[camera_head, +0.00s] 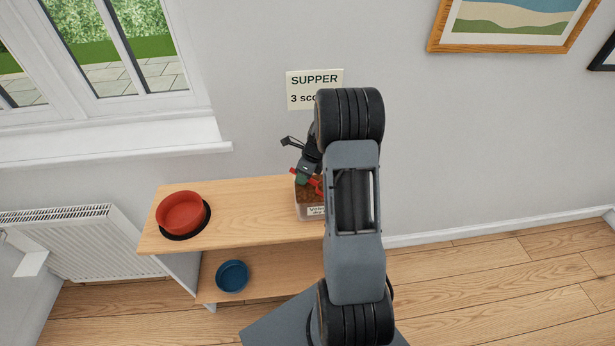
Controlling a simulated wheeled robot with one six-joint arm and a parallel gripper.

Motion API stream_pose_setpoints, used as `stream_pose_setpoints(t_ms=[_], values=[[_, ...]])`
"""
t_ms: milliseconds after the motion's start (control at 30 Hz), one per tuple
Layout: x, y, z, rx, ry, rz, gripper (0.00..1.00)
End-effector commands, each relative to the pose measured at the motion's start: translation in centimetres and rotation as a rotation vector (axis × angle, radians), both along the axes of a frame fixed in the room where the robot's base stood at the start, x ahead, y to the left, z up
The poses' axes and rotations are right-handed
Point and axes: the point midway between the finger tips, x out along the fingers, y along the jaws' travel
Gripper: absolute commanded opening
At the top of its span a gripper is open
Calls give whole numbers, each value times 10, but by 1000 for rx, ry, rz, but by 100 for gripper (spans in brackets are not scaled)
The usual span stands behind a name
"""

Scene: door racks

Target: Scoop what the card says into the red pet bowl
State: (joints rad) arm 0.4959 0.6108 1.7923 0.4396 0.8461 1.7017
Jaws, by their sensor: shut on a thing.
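The red pet bowl (181,212) sits on a black round mat at the left end of the wooden shelf top, and it looks empty. The card (314,80) on the wall reads "SUPPER" and "3 sco…"; my arm hides the rest. A clear labelled tub (309,212) of brown dry food stands on the shelf top beside my arm, its right side hidden. My gripper (303,178) is over the tub, shut on a scoop (319,187) with red and green parts showing. The scoop's lower end is at the food; whether it holds any is hidden.
A blue bowl (232,276) stands on the lower shelf. The shelf top (248,213) is clear between the red bowl and the tub. A radiator (75,240) and a window sill (120,148) are at left. A framed picture (512,22) hangs at upper right.

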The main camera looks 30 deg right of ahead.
Motion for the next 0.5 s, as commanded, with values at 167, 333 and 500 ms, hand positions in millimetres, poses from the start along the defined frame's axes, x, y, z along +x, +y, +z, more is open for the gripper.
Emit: stream_pose_setpoints(t_ms=[167, 333, 500], values=[[-17, -12, 2, -9, 15, -3, 0], [-32, -22, 2, -19, 31, -4, 0], [-42, -28, 8, -34, 52, 1, 0]])
